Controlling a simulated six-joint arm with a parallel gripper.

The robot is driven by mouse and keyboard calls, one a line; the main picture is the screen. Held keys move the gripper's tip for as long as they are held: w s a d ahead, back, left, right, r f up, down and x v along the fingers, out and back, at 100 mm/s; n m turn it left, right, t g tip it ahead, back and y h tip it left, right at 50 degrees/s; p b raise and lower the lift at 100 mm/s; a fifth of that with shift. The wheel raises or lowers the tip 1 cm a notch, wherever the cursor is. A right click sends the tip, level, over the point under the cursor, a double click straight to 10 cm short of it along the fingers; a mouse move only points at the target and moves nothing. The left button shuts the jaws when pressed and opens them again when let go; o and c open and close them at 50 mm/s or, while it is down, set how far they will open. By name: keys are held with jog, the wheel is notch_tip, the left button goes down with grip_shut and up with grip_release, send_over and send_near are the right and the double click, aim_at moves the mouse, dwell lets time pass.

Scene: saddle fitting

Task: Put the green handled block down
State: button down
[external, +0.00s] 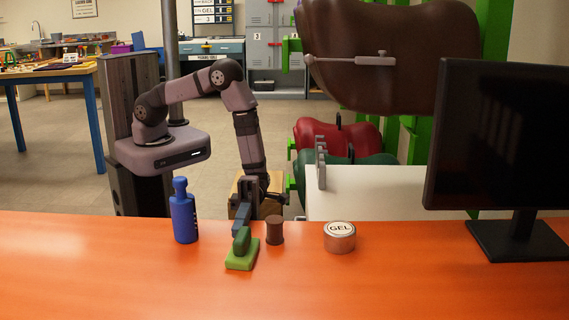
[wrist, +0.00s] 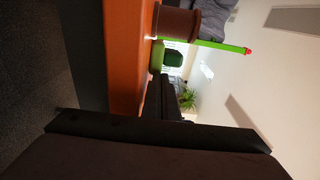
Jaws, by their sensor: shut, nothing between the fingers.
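The green handled block (external: 241,262) rests flat on the orange table, with its darker green handle standing up on a lighter base. My gripper (external: 240,231) is just behind the handle and very close to it in the external view; I cannot tell whether they touch. Its fingers are shut with nothing between them. In the wrist view my gripper (wrist: 160,80) shows as dark fingers, and a small part of the green handled block (wrist: 157,57) shows beyond their tips. The rest of the block is hidden there.
A brown spool (external: 275,230) stands close to the right of the block. A blue bottle (external: 184,215) is to the left, and a GEL tin (external: 340,238) is farther right. A monitor (external: 515,150) stands at the right. The orange table (external: 90,275) is clear at front left.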

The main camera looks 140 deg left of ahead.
aim_at(247, 232)
jog(key=shift+w+d+f+b, duration=0.15)
jog(key=shift+w+b, duration=0.2)
jog(key=shift+w, duration=0.2)
jog(key=shift+w+a+f+b, duration=0.1)
jog(key=shift+w+b, duration=0.25)
jog(key=shift+w, duration=0.2)
jog(key=shift+w+d+r, duration=0.1)
jog(key=shift+w+r, duration=0.1)
jog(key=shift+w, duration=0.25)
jog(key=shift+s, duration=0.1)
jog(key=shift+s, duration=0.45)
jog(key=s, duration=0.1)
jog(key=s+a, duration=0.1)
jog(key=s, duration=0.1)
jog(key=shift+s, duration=0.2)
jog(key=b+v, duration=0.1)
jog(key=v, duration=0.8)
